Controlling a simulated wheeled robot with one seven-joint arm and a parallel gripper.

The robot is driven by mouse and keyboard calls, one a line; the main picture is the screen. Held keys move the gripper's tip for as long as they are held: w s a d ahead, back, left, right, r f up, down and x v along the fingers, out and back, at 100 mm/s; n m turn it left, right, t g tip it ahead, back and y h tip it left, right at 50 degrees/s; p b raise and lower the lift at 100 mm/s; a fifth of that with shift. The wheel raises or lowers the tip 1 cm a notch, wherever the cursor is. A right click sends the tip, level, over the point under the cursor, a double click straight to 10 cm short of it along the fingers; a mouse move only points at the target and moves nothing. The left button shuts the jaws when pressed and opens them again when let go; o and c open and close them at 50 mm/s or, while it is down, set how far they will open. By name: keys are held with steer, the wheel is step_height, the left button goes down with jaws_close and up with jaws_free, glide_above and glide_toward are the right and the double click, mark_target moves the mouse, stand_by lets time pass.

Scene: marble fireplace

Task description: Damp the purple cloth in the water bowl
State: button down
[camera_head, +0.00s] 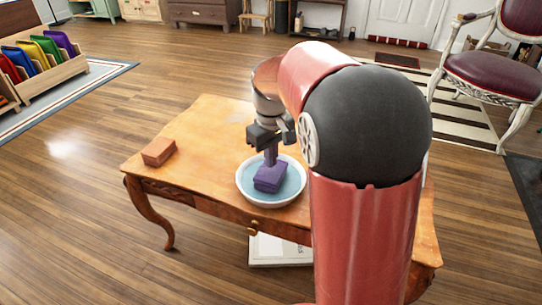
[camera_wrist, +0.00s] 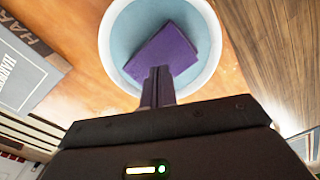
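The purple cloth (camera_head: 268,180) is a folded, block-like piece inside the white water bowl (camera_head: 240,190), low against the blue water. The bowl stands on the wooden table. My gripper (camera_head: 270,160) points down over the bowl, its fingers close together at the cloth. In the wrist view the cloth (camera_wrist: 172,48) lies just beyond the fingertips (camera_wrist: 158,72), inside the bowl's rim (camera_wrist: 107,48). The fingers look shut on the cloth's near edge; the exact contact is hard to make out.
The wooden table (camera_head: 205,128) has a brown-orange block (camera_head: 158,151) at its left. A rack (camera_head: 55,75) of coloured cloths stands on the floor at far left. A chair (camera_head: 500,75) stands at right. A book (camera_head: 280,250) shows low by the table's front edge.

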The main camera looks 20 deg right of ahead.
mark_target(271, 170)
steer(key=shift+f+b, duration=0.5)
steer(key=shift+f, duration=0.35)
stand_by(0.4)
stand_by(0.5)
step_height(271, 170, up, 6)
steer(key=p, duration=0.5)
steer(key=shift+r, duration=0.1)
steer(key=shift+s, duration=0.1)
stand_by(0.3)
steer(key=s+r+m+t, duration=0.2)
steer(key=s, duration=0.9)
steer(key=s+r+m+t, duration=0.2)
steer(key=s+t, duration=0.1)
steer(key=s, duration=0.8)
steer(key=shift+r+m+t, duration=0.3)
steer(key=shift+r+m, duration=0.05)
steer(key=shift+m, duration=0.05)
steer(key=c, duration=2.2)
jaws_free()
